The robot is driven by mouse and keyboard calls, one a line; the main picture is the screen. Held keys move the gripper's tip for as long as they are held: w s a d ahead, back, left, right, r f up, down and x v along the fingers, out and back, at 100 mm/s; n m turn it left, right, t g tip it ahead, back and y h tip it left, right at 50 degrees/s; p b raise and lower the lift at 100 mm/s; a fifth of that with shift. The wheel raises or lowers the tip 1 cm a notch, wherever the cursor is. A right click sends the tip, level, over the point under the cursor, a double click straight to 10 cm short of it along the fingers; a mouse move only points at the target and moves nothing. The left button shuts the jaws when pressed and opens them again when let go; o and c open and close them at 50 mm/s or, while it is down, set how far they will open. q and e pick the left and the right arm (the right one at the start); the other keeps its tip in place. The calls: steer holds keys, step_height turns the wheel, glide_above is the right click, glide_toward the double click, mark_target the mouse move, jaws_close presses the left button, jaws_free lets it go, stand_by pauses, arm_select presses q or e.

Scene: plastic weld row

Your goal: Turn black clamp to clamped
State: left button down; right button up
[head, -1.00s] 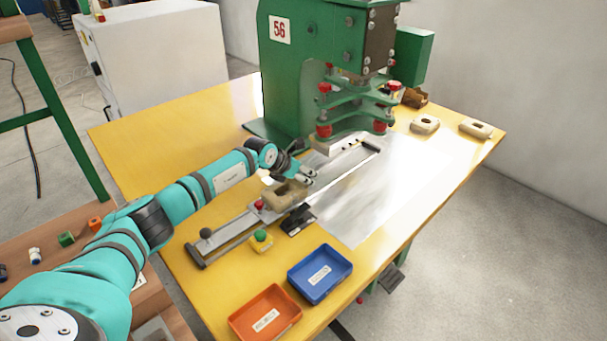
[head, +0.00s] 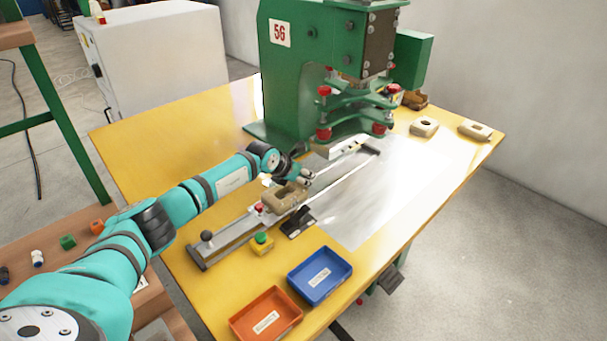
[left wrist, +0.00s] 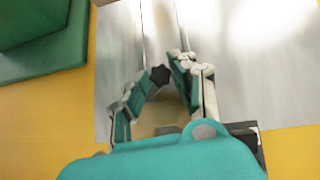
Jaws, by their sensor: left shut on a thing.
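The black clamp shows as a dark star-shaped knob (left wrist: 160,75) between my fingertips in the left wrist view. My left gripper (left wrist: 167,72) is closed in on it from both sides. In the head view my left gripper (head: 303,175) is at the far side of the beige workpiece (head: 283,196), above the metal slide fixture (head: 232,238). There the fingers and the workpiece largely hide the knob, and I cannot tell its turned position. The workpiece also shows between my fingers in the left wrist view (left wrist: 168,118). My right gripper is not in view.
The green press (head: 310,75) stands just behind the fixture. A green button on a yellow box (head: 262,243), a blue tray (head: 320,275) and an orange tray (head: 266,314) stand in front. Two more beige parts lie at the right.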

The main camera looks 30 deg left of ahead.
arm_select(q)
steer(key=p, duration=0.1)
steer(key=n+y+p, duration=0.1)
steer(key=p, duration=0.1)
steer(key=n+p, duration=0.1)
steer(key=p, duration=0.1)
steer(key=shift+d+r+y, duration=0.25)
steer(key=shift+r+y, duration=0.05)
steer(key=shift+y, duration=0.1)
steer(key=shift+d+f+n+y+p, duration=0.1)
steer(key=shift+n+y+p, duration=0.25)
steer(key=shift+n, duration=0.25)
steer(key=shift+f+n+y, duration=0.2)
steer(key=shift+n+y, duration=0.05)
steer(key=shift+n, duration=0.25)
steer(key=shift+f+n+y+b, duration=0.15)
steer(key=shift+n+y+b, duration=0.15)
steer(key=shift+y+b, duration=0.15)
steer(key=n+y+b, duration=0.1)
steer(key=b, duration=0.2)
steer(key=n+y+b, duration=0.1)
steer(key=n+b, duration=0.1)
steer(key=b, duration=0.1)
steer(key=shift+w+d+f+g, duration=0.1)
steer(key=shift+d+g, duration=0.05)
steer(key=shift+g, duration=0.25)
steer(key=shift+r+n+y+b, duration=0.25)
steer(key=shift+n+b, duration=0.15)
steer(key=shift+b, duration=0.35)
